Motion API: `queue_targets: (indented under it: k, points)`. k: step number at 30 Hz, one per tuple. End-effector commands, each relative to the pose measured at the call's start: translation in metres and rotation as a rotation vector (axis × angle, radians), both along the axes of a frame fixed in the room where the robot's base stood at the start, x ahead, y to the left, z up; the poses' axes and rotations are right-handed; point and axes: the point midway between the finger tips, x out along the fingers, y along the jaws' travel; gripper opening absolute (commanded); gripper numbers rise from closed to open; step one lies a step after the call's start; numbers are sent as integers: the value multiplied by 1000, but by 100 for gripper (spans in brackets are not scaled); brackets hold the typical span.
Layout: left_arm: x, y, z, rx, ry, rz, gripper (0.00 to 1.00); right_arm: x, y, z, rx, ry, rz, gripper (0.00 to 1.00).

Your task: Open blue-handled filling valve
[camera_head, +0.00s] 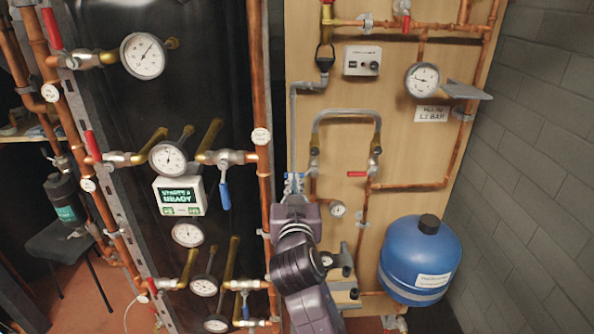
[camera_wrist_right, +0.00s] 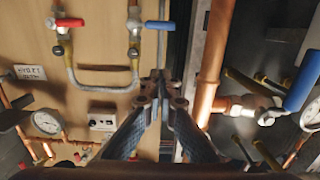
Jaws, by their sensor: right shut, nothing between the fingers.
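The blue-handled filling valve (camera_wrist_right: 160,25) sits on the left leg of the grey filling loop, its blue handle sideways in the right wrist view. In the wrist view, my right gripper (camera_wrist_right: 159,76) is shut and empty. Its fingertips appear just short of the handle, with a gap in the picture; I cannot tell the depth between them. My left gripper is not in view.
A red-handled valve (camera_head: 357,174) is on the loop's other leg. A vertical copper pipe (camera_head: 262,130) runs close left of my gripper. Another blue handle (camera_head: 224,195) hangs on the left panel. A blue tank (camera_head: 415,262) stands lower right, by the block wall.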

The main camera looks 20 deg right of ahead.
Motion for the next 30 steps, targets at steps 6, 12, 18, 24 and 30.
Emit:
queue_targets:
  k: [6,12,18,24,30]
  points:
    - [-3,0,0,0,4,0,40,0,0,0,1,0,0,0]
    - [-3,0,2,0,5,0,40,5,-1,1,-2,1,0,0]
    - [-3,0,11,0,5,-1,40,31,-9,1,-3,2,0,0]
    - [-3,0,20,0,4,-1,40,67,-19,0,-4,1,0,0]
    - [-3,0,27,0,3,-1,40,97,-28,-3,-1,2,-1,0]
